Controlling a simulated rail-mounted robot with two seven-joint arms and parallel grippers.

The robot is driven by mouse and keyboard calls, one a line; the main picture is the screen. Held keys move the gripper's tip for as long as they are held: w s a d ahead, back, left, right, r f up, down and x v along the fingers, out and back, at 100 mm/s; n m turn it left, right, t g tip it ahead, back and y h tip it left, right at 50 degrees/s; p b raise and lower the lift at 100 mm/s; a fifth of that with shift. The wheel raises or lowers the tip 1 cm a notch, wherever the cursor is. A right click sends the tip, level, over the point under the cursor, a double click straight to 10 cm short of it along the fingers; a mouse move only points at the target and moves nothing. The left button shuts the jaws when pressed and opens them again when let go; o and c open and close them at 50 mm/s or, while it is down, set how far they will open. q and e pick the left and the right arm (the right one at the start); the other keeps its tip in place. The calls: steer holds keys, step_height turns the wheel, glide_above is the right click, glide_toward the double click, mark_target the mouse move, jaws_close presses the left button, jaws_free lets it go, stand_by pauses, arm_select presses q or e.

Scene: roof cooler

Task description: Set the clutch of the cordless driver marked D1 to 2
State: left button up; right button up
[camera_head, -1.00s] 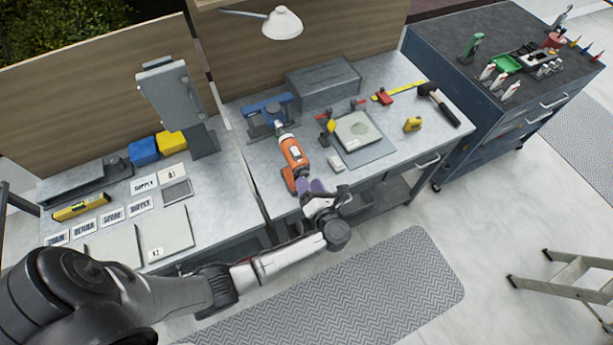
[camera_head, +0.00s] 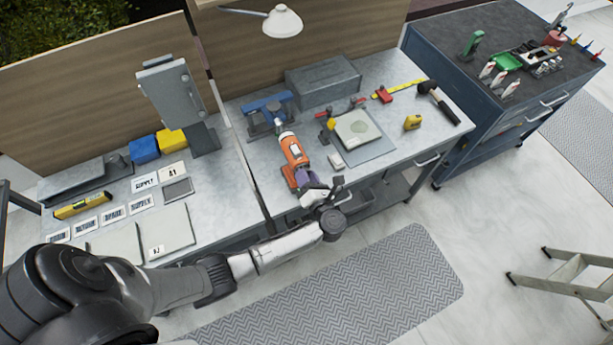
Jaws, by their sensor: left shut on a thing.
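An orange and dark cordless driver (camera_head: 294,152) lies on the right-hand bench, its nose pointing to the back toward a blue vise-like fixture (camera_head: 268,108). No D1 mark or clutch number is readable at this size. My left gripper (camera_head: 304,178), with purple fingers, reaches in from the front edge. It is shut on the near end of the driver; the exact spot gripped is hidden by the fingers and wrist. My right gripper is not in view.
Right of the driver, a grey mat (camera_head: 372,149) carries a light square device (camera_head: 357,129). A grey box (camera_head: 323,80) stands behind. Labelled cards and a spirit level (camera_head: 82,206) lie on the left bench.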

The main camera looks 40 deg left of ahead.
arm_select(q)
steer(key=shift+c, duration=1.2)
steer(key=shift+m+p, duration=1)
steer(key=shift+m, duration=2.5)
